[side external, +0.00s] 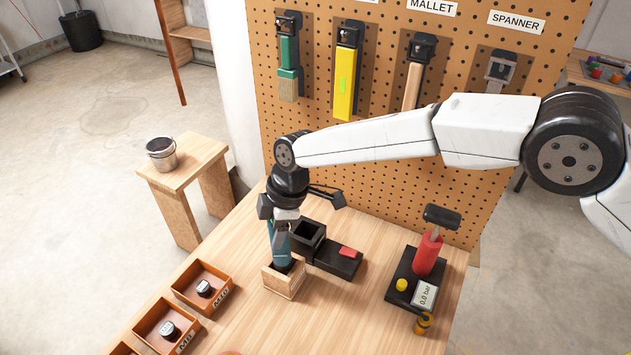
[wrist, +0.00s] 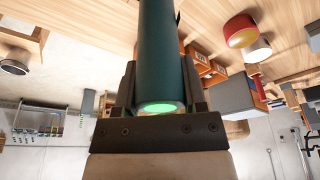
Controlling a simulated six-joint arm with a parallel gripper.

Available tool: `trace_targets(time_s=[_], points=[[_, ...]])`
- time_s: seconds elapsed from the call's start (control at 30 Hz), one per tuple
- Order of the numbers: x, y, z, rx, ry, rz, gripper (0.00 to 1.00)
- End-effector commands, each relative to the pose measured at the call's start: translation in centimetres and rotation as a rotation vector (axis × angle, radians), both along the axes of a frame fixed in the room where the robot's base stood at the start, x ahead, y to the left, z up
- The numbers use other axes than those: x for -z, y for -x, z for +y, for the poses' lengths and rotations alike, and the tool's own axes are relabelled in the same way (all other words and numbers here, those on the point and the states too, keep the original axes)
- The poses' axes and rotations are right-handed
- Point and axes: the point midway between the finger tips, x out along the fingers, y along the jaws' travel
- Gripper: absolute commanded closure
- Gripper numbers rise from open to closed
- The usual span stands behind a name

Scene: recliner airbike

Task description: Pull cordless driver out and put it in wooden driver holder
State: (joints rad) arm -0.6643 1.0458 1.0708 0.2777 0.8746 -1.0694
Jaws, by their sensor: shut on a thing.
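The cordless driver is a teal cylinder (side external: 281,246), upright below my gripper (side external: 286,217). My gripper is shut on it near its upper end. In the wrist view the teal body (wrist: 165,50) sits between the two fingers of my gripper (wrist: 160,88), with a glowing green ring at the near end. The wooden driver holder (side external: 284,283) is a small light box on the bench. The driver's dark lower end appears within the holder's opening; I cannot tell whether it touches the bottom.
A black open-topped socket (side external: 307,238) with a red-marked base stands just right of the holder. A red pump unit (side external: 428,254) is farther right. Orange bins (side external: 202,287) lie at the left. The pegboard (side external: 380,190) with hanging tools stands behind.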

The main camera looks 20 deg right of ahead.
Motion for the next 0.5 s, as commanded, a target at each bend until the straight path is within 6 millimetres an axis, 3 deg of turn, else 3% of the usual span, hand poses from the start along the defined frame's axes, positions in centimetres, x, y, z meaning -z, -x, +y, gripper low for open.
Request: trace_targets(time_s=[0.5], points=[[0.82, -0.04, 0.04, 0.0, -0.001, -0.001, 1.0]])
